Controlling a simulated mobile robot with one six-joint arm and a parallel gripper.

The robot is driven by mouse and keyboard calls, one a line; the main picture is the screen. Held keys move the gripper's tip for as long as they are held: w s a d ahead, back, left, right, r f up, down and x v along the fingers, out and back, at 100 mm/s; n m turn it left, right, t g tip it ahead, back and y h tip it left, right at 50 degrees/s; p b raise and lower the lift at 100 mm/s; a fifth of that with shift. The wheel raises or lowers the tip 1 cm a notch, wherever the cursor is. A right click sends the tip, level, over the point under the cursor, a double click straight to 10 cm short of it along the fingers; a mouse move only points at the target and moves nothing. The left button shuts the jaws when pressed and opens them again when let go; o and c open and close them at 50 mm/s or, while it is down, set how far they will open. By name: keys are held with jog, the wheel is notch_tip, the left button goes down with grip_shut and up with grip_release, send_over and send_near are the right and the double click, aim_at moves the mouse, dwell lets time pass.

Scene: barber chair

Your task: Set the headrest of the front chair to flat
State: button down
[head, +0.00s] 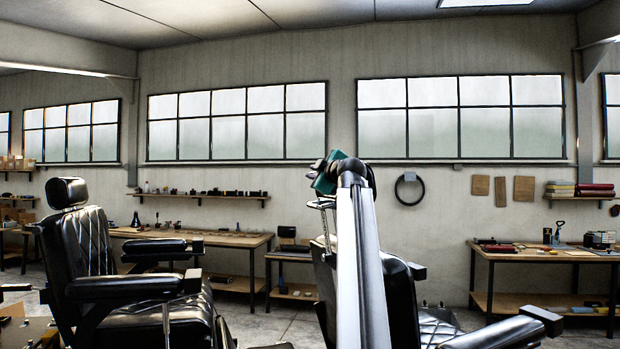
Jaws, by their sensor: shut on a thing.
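The front chair (402,300) is black leather and stands at the lower middle, its back partly hidden behind my arm. A thin metal support (324,208) rises from its back toward my gripper (314,172). My gripper is small in view, at the end of my arm beside a teal part. It is shut at the top of this support, where the headrest sits. The headrest pad is mostly hidden by my arm and gripper, so its angle cannot be told.
A second black chair (140,270) with an upright headrest (66,192) stands at left. Workbenches (240,240) line the back wall, and another workbench (545,256) stands at right. The front chair's armrest (500,334) reaches toward the lower right.

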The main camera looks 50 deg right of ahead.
jog(key=shift+s+d+f, duration=0.1)
jog(key=shift+d+f, duration=0.1)
jog(key=shift+f, duration=0.6)
jog(key=c, duration=1.8)
grip_release()
jog(key=shift+a, duration=0.1)
jog(key=shift+r, duration=0.1)
jog(key=shift+s+r, duration=0.1)
jog(key=shift+s, duration=0.1)
jog(key=shift+s+a+b, duration=0.2)
jog(key=shift+s+b, duration=0.15)
jog(key=shift+s, duration=0.15)
jog(key=b+v, duration=0.1)
jog(key=v, duration=0.5)
jog(key=b+v, duration=0.2)
jog(key=v, duration=0.4)
jog(key=shift+s+a+r, duration=0.2)
jog(key=shift+a+r, duration=0.05)
